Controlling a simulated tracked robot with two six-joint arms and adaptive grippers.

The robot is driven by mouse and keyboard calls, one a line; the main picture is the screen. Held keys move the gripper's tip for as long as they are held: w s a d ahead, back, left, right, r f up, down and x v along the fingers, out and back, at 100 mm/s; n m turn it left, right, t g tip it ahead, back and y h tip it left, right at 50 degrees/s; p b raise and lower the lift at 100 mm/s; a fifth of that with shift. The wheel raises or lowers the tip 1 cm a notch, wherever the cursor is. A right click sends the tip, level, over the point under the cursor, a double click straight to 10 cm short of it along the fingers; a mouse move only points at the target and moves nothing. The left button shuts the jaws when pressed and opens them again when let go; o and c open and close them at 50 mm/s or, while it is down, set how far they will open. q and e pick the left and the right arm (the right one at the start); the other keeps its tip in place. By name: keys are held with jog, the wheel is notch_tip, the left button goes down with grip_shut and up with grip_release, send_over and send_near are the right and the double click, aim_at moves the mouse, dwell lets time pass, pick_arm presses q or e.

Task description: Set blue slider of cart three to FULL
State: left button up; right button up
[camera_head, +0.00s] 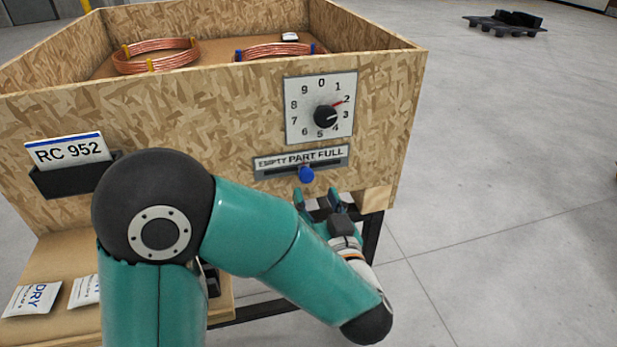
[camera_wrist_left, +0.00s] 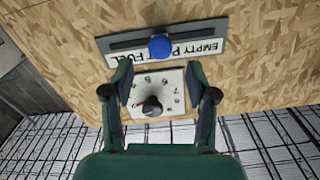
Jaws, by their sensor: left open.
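The blue slider (camera_head: 306,174) is a round knob on a dark slot in the grey label plate (camera_head: 335,160) marked EMPTY, PART, FULL. It stands under PART, near the middle of the slot. My left gripper (camera_head: 324,200) is open and empty, just below the slider and slightly right of it in the head view. In the left wrist view, where the lettering is upside down, the slider (camera_wrist_left: 161,46) shows just beyond and between the two fingertips (camera_wrist_left: 158,68). I see no contact. My right gripper is not in view.
A dial (camera_head: 325,115) sits above the slider on the chipboard crate wall (camera_head: 220,110). A card reading RC 952 (camera_head: 68,150) is in a holder at left. Copper coils (camera_head: 156,56) lie inside the crate. White packets (camera_head: 32,299) lie on the lower shelf.

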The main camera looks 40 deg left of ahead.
aim_at(308, 178)
pick_arm(q)
jog(key=x, duration=0.7)
jog(key=shift+w, duration=0.1)
grip_shut()
